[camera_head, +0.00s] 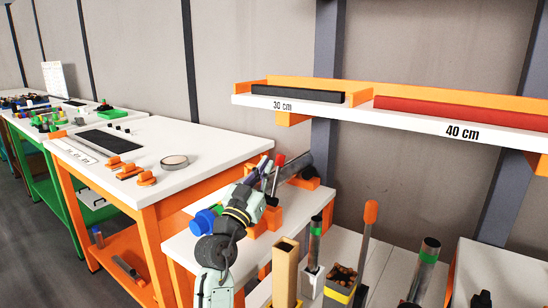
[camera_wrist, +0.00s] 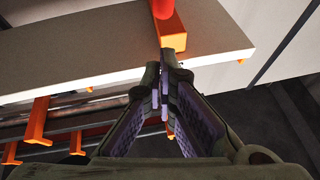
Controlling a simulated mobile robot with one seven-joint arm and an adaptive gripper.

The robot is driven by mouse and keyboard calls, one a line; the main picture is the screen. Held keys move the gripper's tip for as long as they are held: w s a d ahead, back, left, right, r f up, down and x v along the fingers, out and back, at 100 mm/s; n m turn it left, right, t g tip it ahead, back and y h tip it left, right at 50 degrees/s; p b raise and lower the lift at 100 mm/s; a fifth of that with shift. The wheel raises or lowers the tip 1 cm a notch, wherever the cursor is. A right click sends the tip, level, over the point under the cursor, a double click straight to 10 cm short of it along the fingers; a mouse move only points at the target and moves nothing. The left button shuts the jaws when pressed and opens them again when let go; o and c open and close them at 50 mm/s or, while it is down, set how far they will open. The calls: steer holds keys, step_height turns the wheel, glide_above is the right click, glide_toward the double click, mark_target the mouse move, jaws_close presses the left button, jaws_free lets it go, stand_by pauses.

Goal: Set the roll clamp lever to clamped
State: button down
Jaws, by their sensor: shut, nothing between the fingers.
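The roll clamp stands on a small white table in the head view, with orange blocks (camera_head: 271,217) and a dark roll (camera_head: 297,165) lying across them. Its lever appears to be the thin upright bar with a red tip (camera_head: 280,159), leaning slightly right. My gripper (camera_head: 264,168) is beside the lever, on its left; whether they touch cannot be told. In the wrist view my gripper (camera_wrist: 164,82) is shut and empty, its fingertips close to an orange block (camera_wrist: 173,33) at the white table edge. A red part (camera_wrist: 162,8) shows above that block, cut off by the frame.
A white shelf (camera_head: 390,115) with orange edging holds a black and a red bar above right. Upright holders with tubes and an orange-handled tool (camera_head: 370,212) stand at the front right. A larger white-topped orange table (camera_head: 215,145) stands to the left, with a tape roll (camera_head: 174,161).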

mark_target(276, 178)
steer(key=shift+w+d+f+p, duration=0.15)
steer(key=shift+w+d, duration=0.2)
steer(key=shift+w, duration=0.45)
steer(key=shift+w+d+f+p, duration=0.15)
steer(key=shift+w+d, duration=0.25)
steer(key=shift+w, duration=0.4)
steer(key=shift+w+d+f+p, duration=0.1)
steer(key=shift+w+d+p, duration=0.2)
steer(key=shift+w, duration=0.5)
